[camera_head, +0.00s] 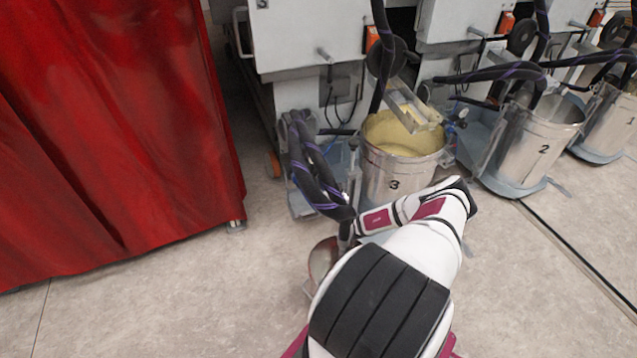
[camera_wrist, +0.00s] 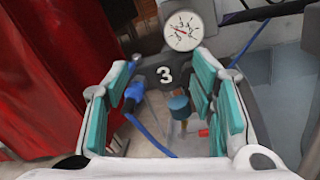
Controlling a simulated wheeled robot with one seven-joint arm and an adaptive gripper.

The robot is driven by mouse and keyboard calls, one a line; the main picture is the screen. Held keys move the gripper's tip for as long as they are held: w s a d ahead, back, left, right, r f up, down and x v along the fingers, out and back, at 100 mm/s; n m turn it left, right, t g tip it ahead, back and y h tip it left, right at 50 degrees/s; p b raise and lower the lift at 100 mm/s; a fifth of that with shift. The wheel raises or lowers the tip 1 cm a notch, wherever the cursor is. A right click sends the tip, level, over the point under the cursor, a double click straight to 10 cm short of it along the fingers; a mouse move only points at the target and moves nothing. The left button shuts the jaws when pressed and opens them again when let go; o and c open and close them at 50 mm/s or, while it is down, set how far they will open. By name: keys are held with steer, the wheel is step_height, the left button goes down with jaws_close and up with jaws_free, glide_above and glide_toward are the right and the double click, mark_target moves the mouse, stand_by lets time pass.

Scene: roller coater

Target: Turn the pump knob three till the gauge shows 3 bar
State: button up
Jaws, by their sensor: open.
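In the wrist view a round white gauge (camera_wrist: 183,25) with a red needle stands above a dark plate marked 3 (camera_wrist: 165,74). The needle's exact reading is too small to tell. A blue-teal round knob (camera_wrist: 178,104) sits below the plate. My gripper (camera_wrist: 160,78) is open, with one teal-padded finger left and one right of the knob. The knob lies between them in the picture, with no clear contact. In the head view my arm reaches in front of the bucket marked 3 (camera_head: 390,178), and the knob and gauge cannot be made out there.
A blue connector and hose (camera_wrist: 134,92) run close to the left finger. Dark hoses (camera_head: 312,165) stand beside bucket 3. A red curtain (camera_head: 110,130) hangs at left. Bucket 2 (camera_head: 535,145) and bucket 1 (camera_head: 610,115) stand at right. The floor (camera_head: 170,310) at lower left is clear.

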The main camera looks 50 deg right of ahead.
mark_target(318, 174)
step_height(318, 174, down, 4)
steer(key=s+d+m+g+h, duration=0.2)
steer(key=b+x, duration=0.3)
steer(key=x, duration=0.3)
steer(key=shift+a+f+b, duration=0.1)
steer(key=shift+a+b, duration=0.05)
steer(key=shift+b, duration=0.25)
steer(key=shift+w, duration=0.35)
steer(key=shift+c, duration=0.2)
steer(key=shift+t, duration=0.3)
steer(key=c, duration=1.1)
